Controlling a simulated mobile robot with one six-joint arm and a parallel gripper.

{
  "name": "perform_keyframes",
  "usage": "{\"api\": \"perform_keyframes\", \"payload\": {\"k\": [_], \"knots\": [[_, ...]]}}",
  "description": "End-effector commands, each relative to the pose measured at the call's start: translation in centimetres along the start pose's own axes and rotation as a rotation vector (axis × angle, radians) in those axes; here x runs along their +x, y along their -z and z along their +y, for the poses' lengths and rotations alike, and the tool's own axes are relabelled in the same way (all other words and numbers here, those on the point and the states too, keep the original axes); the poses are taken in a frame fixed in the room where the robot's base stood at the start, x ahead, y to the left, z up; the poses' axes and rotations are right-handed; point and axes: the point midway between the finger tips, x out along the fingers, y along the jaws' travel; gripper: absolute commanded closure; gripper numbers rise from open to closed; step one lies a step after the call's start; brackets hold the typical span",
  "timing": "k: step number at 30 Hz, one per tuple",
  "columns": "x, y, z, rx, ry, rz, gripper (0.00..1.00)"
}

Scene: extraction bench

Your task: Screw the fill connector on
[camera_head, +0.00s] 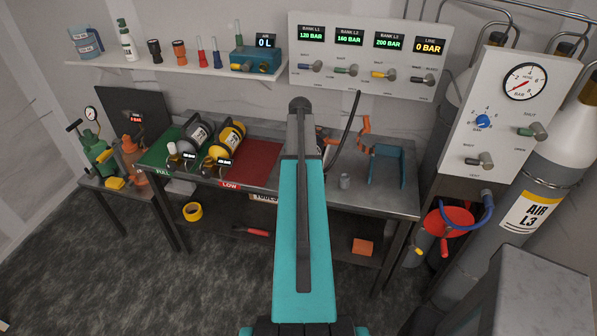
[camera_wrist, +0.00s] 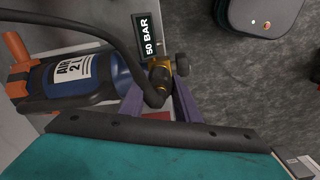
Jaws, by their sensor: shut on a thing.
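In the wrist view, a blue cylinder (camera_wrist: 103,77) marked "AIR 2 L" lies with its brass valve (camera_wrist: 161,68) toward the picture's middle. A black knob sits to the right of the valve. The fill connector (camera_wrist: 154,97) is a dark end piece on a black hose (camera_wrist: 98,33), up against the brass valve. My gripper (camera_wrist: 160,86) is shut on the connector, one finger on each side. I cannot tell whether its thread is engaged. In the head view my arm hides the gripper, the connector and most of this cylinder; the hose (camera_head: 348,125) shows to its right.
An orange clamp (camera_wrist: 17,62) is at the cylinder's far end. A display (camera_wrist: 149,35) beside the valve reads 50 BAR. Two other cylinders lie on the green and red mats at left.

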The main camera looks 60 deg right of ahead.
Motion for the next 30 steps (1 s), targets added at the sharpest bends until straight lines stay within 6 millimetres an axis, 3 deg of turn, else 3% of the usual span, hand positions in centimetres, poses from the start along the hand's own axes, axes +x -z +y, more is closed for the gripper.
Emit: {"api": "perform_keyframes", "payload": {"k": [21,30], "knots": [[0.07,0.05,-0.11,0.479,0.003,0.000,0.98],[0.09,0.05,-0.12,0.565,0.003,-0.001,0.98]]}}
